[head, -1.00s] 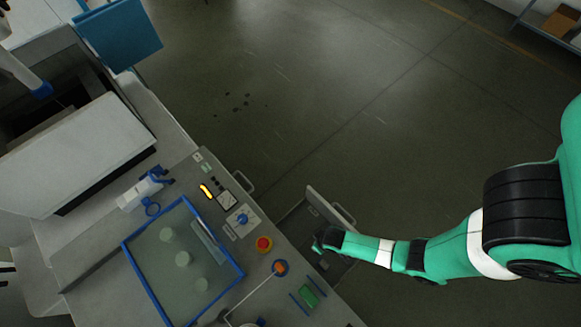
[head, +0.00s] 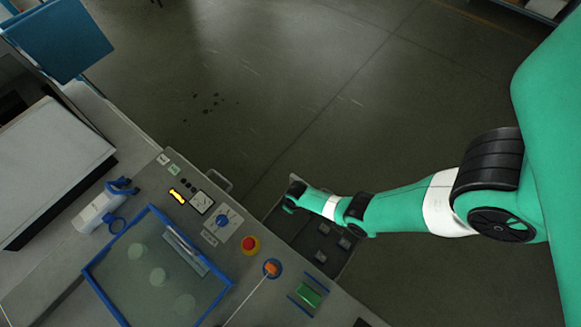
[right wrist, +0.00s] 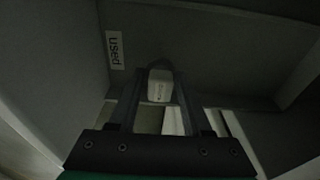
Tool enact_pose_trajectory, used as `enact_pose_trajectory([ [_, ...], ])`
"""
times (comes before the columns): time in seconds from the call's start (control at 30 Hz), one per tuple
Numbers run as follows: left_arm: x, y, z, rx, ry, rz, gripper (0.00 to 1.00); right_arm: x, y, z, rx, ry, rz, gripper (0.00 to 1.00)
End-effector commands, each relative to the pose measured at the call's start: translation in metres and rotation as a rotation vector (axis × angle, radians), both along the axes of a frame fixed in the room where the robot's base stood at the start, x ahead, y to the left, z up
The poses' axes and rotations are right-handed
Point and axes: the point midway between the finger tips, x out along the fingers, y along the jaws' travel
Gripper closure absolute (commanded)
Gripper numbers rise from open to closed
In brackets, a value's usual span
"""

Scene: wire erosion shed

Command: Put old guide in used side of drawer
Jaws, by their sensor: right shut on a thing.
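My right gripper (head: 290,198) is over the upper-left corner of the open drawer (head: 308,240) in the head view. In the right wrist view my right gripper (right wrist: 160,78) is shut on a small pale block, seemingly the old guide (right wrist: 160,90), with faint marks on its face. A white "used" label (right wrist: 115,50) is on the drawer wall, left of the held guide. The guide is inside or just above the used side; its height over the floor is unclear. In the head view the guide is hidden by my gripper. My left gripper is not in view.
Several small grey pieces (head: 324,228) lie in the drawer's other part. The floor (head: 270,90) beyond is clear.

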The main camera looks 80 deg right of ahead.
Motion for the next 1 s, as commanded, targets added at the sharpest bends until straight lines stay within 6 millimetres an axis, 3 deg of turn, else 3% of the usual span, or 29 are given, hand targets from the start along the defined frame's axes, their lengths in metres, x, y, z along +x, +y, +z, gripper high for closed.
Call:
enact_pose_trajectory([
  [0.03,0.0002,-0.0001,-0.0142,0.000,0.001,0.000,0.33,-0.0010,0.0007,-0.0168,0.001,0.003,0.000,1.00],
  [0.1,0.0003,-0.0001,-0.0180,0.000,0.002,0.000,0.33,-0.0006,0.0006,-0.0228,0.001,0.002,0.001,1.00],
  [0.47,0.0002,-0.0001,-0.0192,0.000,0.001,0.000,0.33,-0.0007,0.0009,-0.0251,0.000,0.001,0.000,1.00],
  [0.5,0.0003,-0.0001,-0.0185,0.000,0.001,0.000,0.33,-0.0009,0.0010,-0.0243,0.000,0.001,0.000,0.47],
  [0.63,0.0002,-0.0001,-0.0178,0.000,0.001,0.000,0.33,-0.0011,0.0011,-0.0237,0.000,0.001,0.000,0.24],
  [1.0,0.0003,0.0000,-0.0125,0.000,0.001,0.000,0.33,-0.0010,0.0010,-0.0184,0.000,0.001,0.000,0.21],
])
